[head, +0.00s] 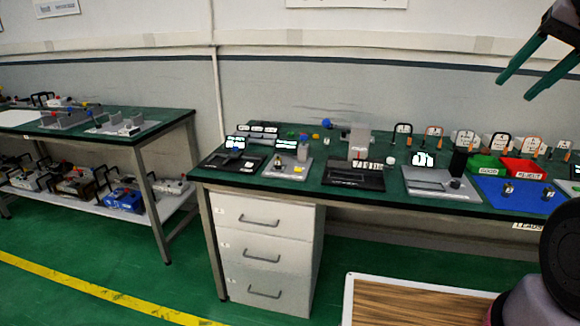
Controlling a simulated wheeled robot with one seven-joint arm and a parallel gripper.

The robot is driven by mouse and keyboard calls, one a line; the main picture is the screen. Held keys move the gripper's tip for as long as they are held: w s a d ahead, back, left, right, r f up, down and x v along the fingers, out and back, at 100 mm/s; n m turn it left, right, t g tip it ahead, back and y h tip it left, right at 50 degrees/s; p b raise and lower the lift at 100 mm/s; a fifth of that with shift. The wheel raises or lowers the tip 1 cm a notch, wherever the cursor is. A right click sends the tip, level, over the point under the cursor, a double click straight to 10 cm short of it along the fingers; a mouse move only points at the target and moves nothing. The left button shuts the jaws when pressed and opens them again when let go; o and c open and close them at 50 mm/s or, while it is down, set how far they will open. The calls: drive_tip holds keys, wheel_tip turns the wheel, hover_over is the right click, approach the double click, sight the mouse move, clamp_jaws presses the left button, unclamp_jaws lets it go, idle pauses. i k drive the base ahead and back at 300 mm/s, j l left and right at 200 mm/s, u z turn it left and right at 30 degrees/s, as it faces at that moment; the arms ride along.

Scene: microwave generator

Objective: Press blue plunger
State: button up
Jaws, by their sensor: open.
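No single blue plunger can be told for certain at this size. A small blue knob (303,138) tops the grey upright of a device (291,158) on the green bench.
The green bench (325,193) carries several devices, a green bin (487,168), a red bin (524,169) and a blue mat (528,203). White drawers (262,250) stand below. Another table (165,122) stands at left. The green floor is clear between them.

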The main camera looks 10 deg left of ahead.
sight(303, 138)
drive_tip(key=i+j+u, duration=0.2)
drive_tip(key=u, duration=0.2)
drive_tip(key=i+j+u, duration=0.15)
drive_tip(key=u, duration=0.2)
drive_tip(key=i+u, duration=0.4)
